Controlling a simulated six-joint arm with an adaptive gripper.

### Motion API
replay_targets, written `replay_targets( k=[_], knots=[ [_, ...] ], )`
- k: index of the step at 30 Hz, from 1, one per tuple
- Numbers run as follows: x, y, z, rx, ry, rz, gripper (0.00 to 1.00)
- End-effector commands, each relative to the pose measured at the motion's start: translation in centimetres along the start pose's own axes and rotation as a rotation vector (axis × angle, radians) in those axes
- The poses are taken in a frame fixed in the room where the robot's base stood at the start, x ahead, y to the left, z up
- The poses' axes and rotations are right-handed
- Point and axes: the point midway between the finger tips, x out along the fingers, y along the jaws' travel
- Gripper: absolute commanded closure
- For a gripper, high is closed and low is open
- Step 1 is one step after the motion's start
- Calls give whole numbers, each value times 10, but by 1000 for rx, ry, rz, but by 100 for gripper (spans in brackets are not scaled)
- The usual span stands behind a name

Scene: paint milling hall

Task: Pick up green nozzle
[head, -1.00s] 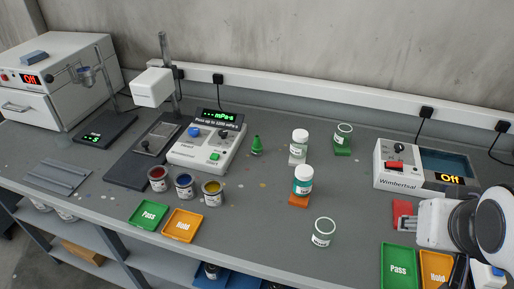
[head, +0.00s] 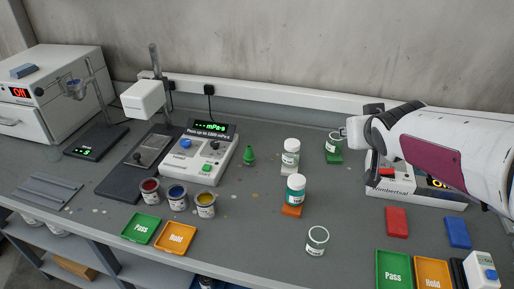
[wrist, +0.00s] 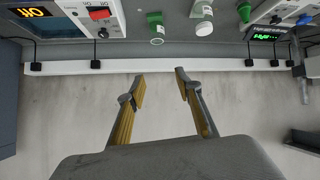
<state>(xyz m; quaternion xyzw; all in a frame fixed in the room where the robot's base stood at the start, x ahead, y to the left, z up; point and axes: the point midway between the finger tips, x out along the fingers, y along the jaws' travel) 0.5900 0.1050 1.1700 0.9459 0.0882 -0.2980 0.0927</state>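The green nozzle (head: 249,156) stands upright on the grey bench, just right of the mPa·s meter. In the wrist view the green nozzle (wrist: 244,12) shows at the top edge, right of centre. My gripper (head: 356,120) is well to the right of it, raised near the back wall, and nothing is in its grasp. In the wrist view my gripper (wrist: 160,76) has its two fingers spread apart, with the wall and white trunking beyond them.
A clear white-capped jar (head: 290,158) and a teal jar on an orange block (head: 295,190) stand right of the nozzle. A jar on a green block (head: 334,147) is close to my gripper. Paint cans (head: 178,196) stand in front of the meter (head: 196,152).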

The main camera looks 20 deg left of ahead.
Motion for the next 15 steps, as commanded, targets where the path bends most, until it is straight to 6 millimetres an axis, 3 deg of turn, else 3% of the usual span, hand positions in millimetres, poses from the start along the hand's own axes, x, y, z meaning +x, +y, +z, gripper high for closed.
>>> replay_targets(
  k=[15],
  knots=[
    [105, -92, -42, -83, 151, -180, 65]
  ],
)
